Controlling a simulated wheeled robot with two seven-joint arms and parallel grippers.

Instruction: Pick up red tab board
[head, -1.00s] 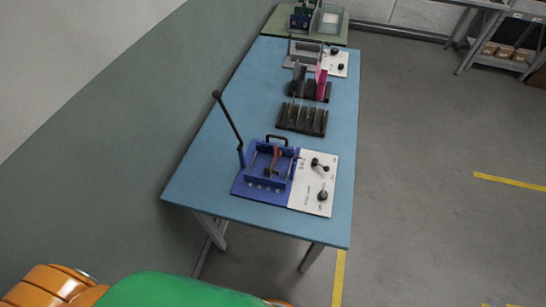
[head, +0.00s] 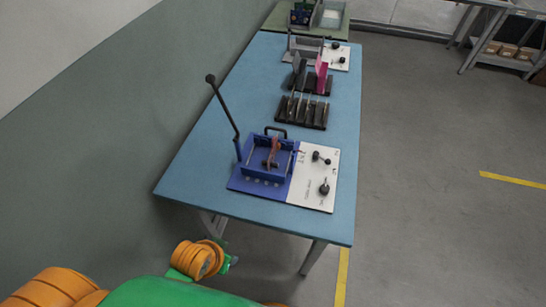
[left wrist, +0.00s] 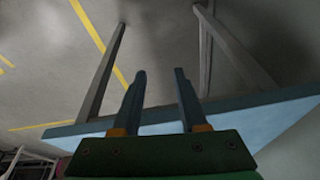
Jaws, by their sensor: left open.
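In the head view, a pink-red upright board (head: 321,77) stands in a black slotted rack (head: 318,90) on the blue table (head: 190,183). A reddish part (head: 273,153) sits inside a blue fixture (head: 262,176) nearer the front. I cannot tell which of these is the red tab board. In the left wrist view my left gripper (left wrist: 160,71) is open with nothing between its fingers. The table edge (left wrist: 270,112) and legs show beyond them. In the head view my orange wrist is low, in front of the table; the fingers are not clear there. My right gripper is not in view.
The blue fixture has a tall black lever (head: 223,115) and a white panel (head: 313,180) with black knobs. A second black rack (head: 303,112) holds thin upright plates. A grey fixture (head: 305,47) stands farther back. A wall runs along the left; floor is open right.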

